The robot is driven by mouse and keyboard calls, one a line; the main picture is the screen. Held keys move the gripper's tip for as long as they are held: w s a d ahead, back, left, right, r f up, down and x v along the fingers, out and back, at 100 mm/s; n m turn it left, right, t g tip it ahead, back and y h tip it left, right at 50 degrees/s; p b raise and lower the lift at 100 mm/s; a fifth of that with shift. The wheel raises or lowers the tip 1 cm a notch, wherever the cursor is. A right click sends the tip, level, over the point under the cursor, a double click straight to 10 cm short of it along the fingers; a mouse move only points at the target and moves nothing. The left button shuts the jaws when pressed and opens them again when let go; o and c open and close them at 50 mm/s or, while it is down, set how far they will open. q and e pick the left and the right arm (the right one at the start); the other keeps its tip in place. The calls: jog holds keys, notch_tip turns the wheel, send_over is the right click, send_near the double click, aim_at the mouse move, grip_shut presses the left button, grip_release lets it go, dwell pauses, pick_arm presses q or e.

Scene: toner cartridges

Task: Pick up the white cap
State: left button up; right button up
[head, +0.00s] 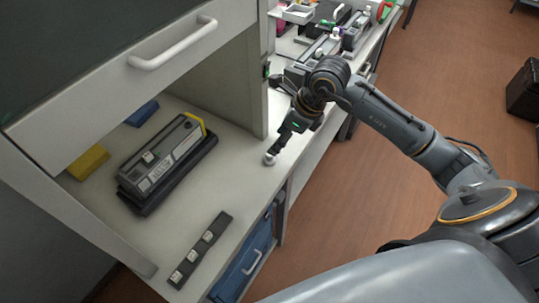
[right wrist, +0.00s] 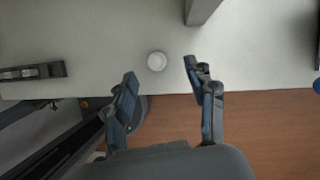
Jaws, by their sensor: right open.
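The white cap (head: 269,158) is small and round. It stands alone on the pale counter, near the front edge and close to the foot of the cabinet's side panel. In the right wrist view the cap (right wrist: 157,61) lies just ahead of the gap between the two fingertips, with nothing touching it. My right gripper (head: 274,115) is open and empty, its fingers spread; in the right wrist view it (right wrist: 160,70) reaches over the counter edge, and its height above the counter is hard to tell. My left gripper is not in view.
A dark strip with several small white pieces (head: 201,249) lies on the counter at left. A toner cartridge (head: 162,158), a yellow box (head: 88,162) and a blue box (head: 142,113) sit inside the cabinet. The side panel (head: 240,80) stands behind the cap. Counter around the cap is clear.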

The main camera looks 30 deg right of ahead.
aim_at(270, 158)
jog(key=shift+w+a+f, duration=0.15)
jog(key=shift+a+f, duration=0.15)
jog(key=shift+f, duration=0.15)
jog(key=shift+a+f, duration=0.1)
jog(key=shift+f, duration=0.05)
jog(key=p+x, duration=0.1)
jog(key=x, duration=0.1)
jog(key=s+p+x, duration=0.1)
jog(key=x, duration=0.1)
jog(key=shift+w+a+f, duration=0.1)
jog(key=shift+f, duration=0.1)
jog(key=shift+w+a+f, duration=0.1)
jog(key=shift+f, duration=0.2)
jog(key=shift+w+f, duration=0.1)
jog(key=shift+f, duration=0.1)
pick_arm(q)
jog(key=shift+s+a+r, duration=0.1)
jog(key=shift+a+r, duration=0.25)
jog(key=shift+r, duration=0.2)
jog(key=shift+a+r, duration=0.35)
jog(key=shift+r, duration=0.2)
pick_arm(e)
jog(key=c, duration=0.8)
